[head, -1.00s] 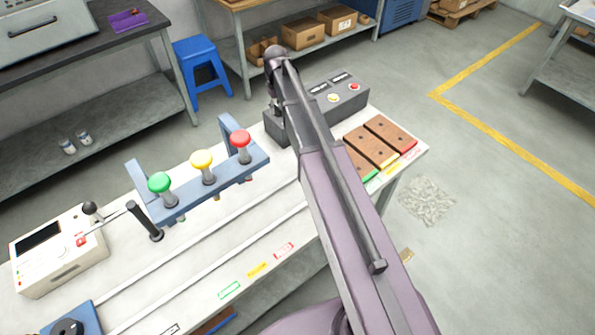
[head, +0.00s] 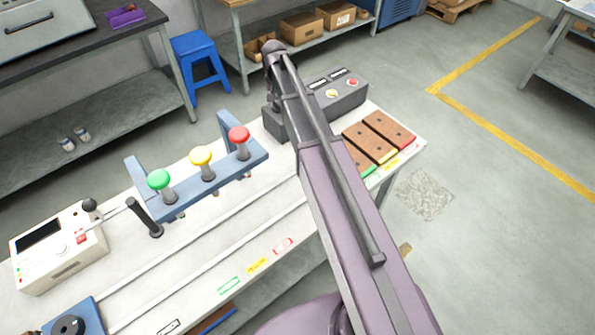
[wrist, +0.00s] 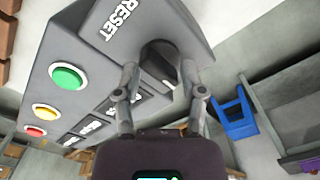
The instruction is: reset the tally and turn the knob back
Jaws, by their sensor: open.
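The dark grey control box (head: 338,97) stands at the back right end of the white bench, partly behind my arm. In the wrist view the box (wrist: 60,42) shows a RESET label (wrist: 119,18) beside a dark rounded part (wrist: 160,48). My gripper (wrist: 159,68) is open, one finger on each side in front of that part; I cannot tell whether they touch it. A green button (wrist: 67,76) is to the left. A blue block with a black knob (head: 70,326) is cut off at the lower left of the head view. No reading is legible.
A cream box (head: 58,250) with a dark display and a black-handled post (head: 145,217) stand at left. A blue rack (head: 210,182) holds green, yellow and red knobbed pieces. Brown blocks (head: 388,130) lie right of my arm. The bench middle is mostly clear.

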